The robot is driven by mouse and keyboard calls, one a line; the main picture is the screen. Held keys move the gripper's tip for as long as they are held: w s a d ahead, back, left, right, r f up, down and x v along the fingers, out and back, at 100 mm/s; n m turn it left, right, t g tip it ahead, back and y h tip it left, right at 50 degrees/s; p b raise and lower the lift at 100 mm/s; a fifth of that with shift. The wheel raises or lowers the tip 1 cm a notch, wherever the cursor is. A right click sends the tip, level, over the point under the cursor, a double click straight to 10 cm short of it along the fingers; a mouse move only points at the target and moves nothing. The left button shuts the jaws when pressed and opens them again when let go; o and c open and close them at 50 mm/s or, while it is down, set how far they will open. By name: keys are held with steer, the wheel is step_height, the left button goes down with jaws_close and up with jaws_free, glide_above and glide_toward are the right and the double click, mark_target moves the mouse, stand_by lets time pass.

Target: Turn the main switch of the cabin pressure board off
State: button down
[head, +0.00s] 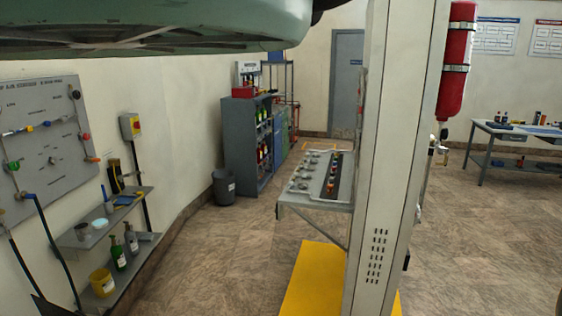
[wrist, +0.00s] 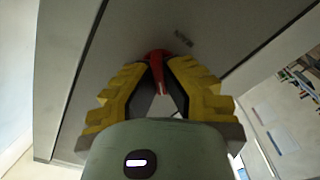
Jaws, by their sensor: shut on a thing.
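My gripper (wrist: 162,80) shows in the wrist view, its black and yellow fingers closed around a red handle (wrist: 157,57). The handle stands out from a flat grey panel (wrist: 112,45) with a small dark label (wrist: 183,38) beside it. The fingers hide much of the handle, so I cannot tell its on or off position. I cannot read the label or tell whether this panel is the cabin pressure board. The gripper does not show in the head view.
A valve board (head: 50,145) and shelf (head: 150,200) are on the left wall. Floor (head: 220,250) between them is clear.

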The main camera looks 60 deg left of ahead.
stand_by(0.4)
steer(key=c, duration=1.1)
jaws_free()
steer(key=shift+o, duration=0.2)
steer(key=m+p, duration=0.1)
steer(key=m, duration=0.1)
steer(key=m+p, duration=0.1)
steer(key=m, duration=0.2)
steer(key=shift+s+d+r, duration=0.1)
steer(key=shift+r, duration=0.1)
steer(key=m+p, duration=0.3)
steer(key=p, duration=0.1)
steer(key=shift+r+p, duration=0.2)
steer(key=shift+p, duration=0.2)
steer(key=m+p, duration=0.1)
steer(key=p, duration=0.4)
steer(key=shift+m, duration=0.3)
steer(key=p, duration=0.2)
steer(key=shift+p, duration=0.4)
steer(key=m+p, duration=0.2)
steer(key=p, duration=1.2)
steer(key=shift+m+p, duration=0.3)
steer(key=shift+m, duration=0.1)
